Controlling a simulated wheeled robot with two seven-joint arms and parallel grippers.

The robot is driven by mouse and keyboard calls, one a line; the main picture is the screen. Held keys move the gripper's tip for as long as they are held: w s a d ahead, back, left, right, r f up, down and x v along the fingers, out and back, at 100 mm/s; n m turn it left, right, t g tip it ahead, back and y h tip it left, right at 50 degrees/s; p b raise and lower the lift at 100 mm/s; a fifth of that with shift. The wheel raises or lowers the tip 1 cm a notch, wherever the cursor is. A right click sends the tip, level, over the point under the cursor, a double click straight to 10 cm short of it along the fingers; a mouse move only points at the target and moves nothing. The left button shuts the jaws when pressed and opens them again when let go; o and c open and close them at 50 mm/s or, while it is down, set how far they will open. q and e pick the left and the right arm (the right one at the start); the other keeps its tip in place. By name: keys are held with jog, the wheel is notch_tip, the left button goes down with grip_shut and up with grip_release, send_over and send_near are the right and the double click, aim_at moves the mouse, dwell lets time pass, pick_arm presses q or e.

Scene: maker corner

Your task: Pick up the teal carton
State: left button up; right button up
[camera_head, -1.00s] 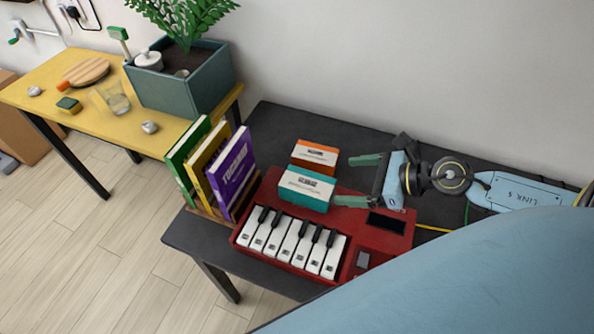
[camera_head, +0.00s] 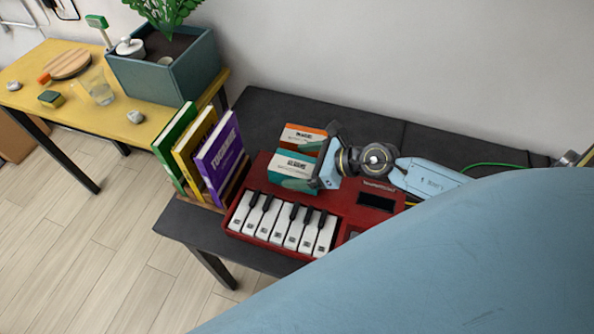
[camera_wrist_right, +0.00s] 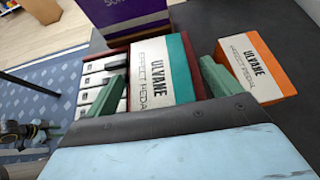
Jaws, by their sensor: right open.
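The teal carton (camera_head: 291,166), with a white label band, sits on the back left of the red keyboard (camera_head: 262,178). It also shows in the right wrist view (camera_wrist_right: 180,66), lying between my two green fingers. My right gripper (camera_head: 300,165) is open around the carton, one finger on each side; in the right wrist view the fingertips (camera_wrist_right: 160,82) flank it. I cannot tell whether they touch it. The orange carton (camera_head: 303,134) stands just behind it, and in the right wrist view it is right beyond the right finger (camera_wrist_right: 260,70). My left gripper is not in view.
Upright books in green, yellow and purple (camera_head: 219,158) stand left of the keyboard on the dark table (camera_head: 258,105). A yellow table (camera_head: 75,112) with a planter (camera_head: 165,75) is at the back left. Bare dark tabletop lies behind the cartons.

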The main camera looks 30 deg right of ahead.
jog(key=shift+w+a+f, duration=0.25)
jog(key=shift+w+a, duration=0.1)
jog(key=shift+w, duration=0.05)
jog(key=c, duration=1.2)
jog(key=shift+c, duration=0.2)
